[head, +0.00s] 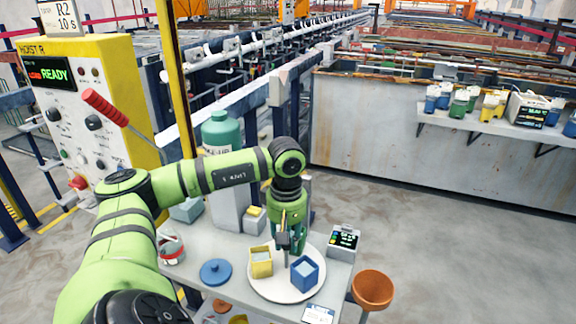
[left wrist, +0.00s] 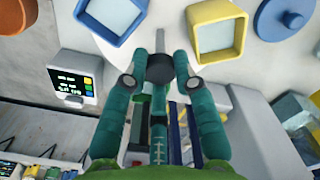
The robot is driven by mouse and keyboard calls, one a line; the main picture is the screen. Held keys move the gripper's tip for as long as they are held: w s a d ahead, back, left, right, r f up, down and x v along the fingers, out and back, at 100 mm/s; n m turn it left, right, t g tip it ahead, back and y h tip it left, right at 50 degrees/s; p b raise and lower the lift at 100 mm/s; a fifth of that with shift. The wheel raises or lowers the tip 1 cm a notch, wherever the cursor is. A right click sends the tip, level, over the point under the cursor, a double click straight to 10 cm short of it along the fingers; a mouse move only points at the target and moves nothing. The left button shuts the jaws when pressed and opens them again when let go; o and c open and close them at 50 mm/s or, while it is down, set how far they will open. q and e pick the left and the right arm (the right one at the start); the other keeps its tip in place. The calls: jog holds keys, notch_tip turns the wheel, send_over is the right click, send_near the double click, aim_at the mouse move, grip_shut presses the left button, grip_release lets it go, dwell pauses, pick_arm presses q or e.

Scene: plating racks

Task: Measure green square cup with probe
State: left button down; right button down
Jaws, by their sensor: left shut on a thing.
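The probe's thin tip hangs between the yellow square cup (head: 261,268) and the blue square cup (head: 306,280). In the left wrist view the blue cup (left wrist: 100,30) and yellow cup (left wrist: 217,50) stand on either side of the probe. I see no clear green square cup on the plate; a dark green piece shows between the fingers (left wrist: 160,85), and I cannot tell what it is. My right gripper is not in view.
A meter (head: 344,238) stands right of the plate. A blue round lid (head: 215,272) and a red-and-white tub (head: 171,248) lie left. A wall shelf (head: 490,125) holds several coloured cups, including green ones.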

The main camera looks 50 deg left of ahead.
pick_arm(q)
jog(key=shift+m, duration=0.3)
dwell(0.4)
jog(key=c, duration=1)
grip_release()
notch_tip(320, 180, up, 12)
jog(key=shift+s, duration=0.1)
